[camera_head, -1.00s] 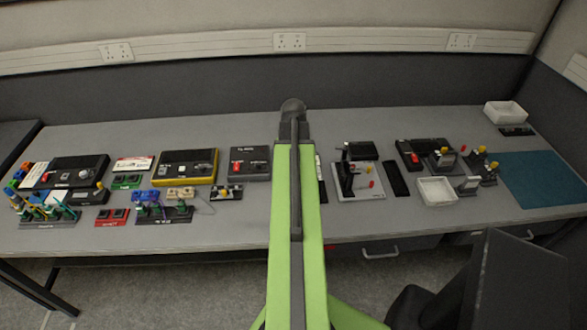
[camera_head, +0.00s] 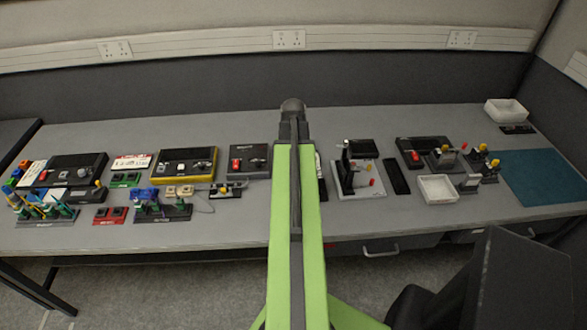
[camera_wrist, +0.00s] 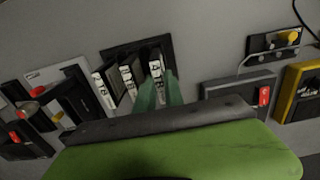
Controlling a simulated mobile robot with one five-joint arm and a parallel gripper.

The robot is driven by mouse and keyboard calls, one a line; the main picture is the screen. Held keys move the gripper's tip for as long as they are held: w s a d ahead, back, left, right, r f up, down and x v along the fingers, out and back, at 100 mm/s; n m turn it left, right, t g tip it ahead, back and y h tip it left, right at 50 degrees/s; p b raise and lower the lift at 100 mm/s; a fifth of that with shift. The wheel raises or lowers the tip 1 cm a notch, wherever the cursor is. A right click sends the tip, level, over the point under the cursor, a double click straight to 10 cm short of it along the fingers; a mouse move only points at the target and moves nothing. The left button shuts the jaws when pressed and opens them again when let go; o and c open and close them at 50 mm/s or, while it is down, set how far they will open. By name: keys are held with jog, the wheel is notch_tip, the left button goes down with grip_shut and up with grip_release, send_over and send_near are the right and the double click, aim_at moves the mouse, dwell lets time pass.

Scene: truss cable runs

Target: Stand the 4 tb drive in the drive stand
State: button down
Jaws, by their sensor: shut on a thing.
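In the wrist view my gripper (camera_wrist: 157,90) has its two green fingers closed on a dark drive with a white label (camera_wrist: 156,68), which seems to read 4 TB. The drive is at the right end of a black drive stand (camera_wrist: 112,52). Two more white-labelled drives (camera_wrist: 103,86) (camera_wrist: 128,78) stand to its left, apart from it. I cannot tell how deep the held drive sits in the stand. In the head view my green arm hides the gripper and most of the stand.
In the head view, a white tray (camera_head: 437,189) and teal mat (camera_head: 545,180) lie at right. Several devices crowd the left.

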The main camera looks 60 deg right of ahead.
jog(key=shift+f, duration=0.1)
jog(key=shift+f+b, duration=0.6)
jog(key=shift+b, duration=0.1)
jog(key=c, duration=1)
grip_release()
jog(key=shift+c, duration=0.2)
jog(key=shift+r, duration=0.15)
notch_tip(320, 180, up, 8)
jog(key=p, duration=0.7)
jog(key=shift+f+p, duration=0.25)
jog(key=shift+p, duration=0.15)
